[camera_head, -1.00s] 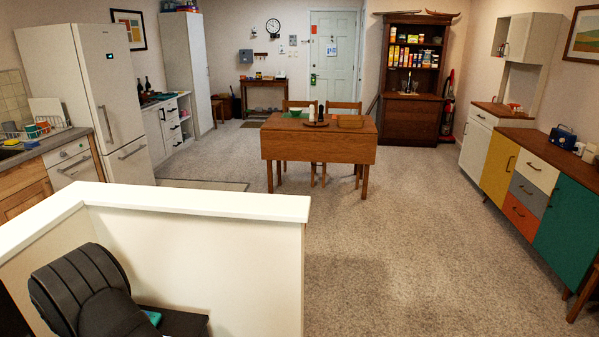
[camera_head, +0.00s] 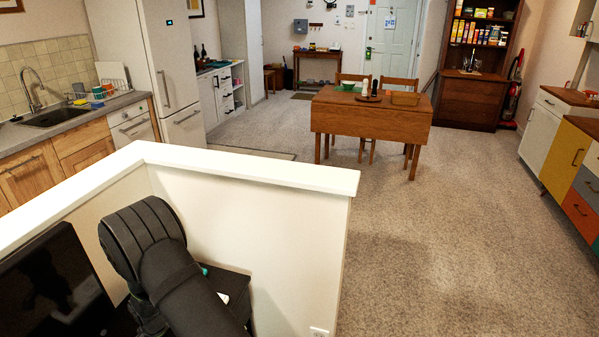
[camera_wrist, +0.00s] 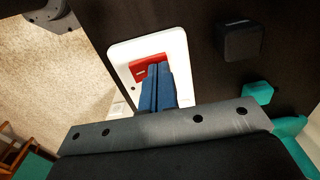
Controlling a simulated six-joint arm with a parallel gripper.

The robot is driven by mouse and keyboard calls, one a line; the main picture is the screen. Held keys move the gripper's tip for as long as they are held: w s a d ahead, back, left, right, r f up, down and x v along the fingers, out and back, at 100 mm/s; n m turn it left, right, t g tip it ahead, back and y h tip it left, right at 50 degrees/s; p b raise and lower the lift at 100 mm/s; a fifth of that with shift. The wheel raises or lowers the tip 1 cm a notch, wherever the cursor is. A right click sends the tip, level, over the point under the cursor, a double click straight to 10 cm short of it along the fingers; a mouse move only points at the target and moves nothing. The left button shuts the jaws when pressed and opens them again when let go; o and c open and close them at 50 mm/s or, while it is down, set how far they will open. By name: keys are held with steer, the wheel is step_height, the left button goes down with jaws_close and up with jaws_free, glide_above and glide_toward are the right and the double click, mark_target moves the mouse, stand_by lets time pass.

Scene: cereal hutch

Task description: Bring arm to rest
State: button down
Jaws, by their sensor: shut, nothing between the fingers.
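My gripper (camera_wrist: 156,72) shows in the wrist view with its two blue fingers together and nothing between them. It points over a dark surface (camera_wrist: 200,70), above or near a white rounded frame (camera_wrist: 122,62) with a red patch (camera_wrist: 148,68) inside it. I cannot tell whether the fingers touch either one.
A black block (camera_wrist: 239,41) and a small teal piece (camera_wrist: 258,93) lie on the dark surface. A white half wall (camera_head: 250,168) stands beside my arm. A wooden table (camera_head: 370,122) and a hutch (camera_head: 480,80) stand beyond, with open carpet (camera_head: 440,230) between.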

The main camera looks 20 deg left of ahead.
step_height(320, 180, up, 8)
steer(key=d+f+n, duration=0.3)
steer(key=d+f, duration=1.1)
steer(key=shift+w+n, duration=0.2)
steer(key=shift+n, duration=0.1)
steer(key=shift+f, duration=0.1)
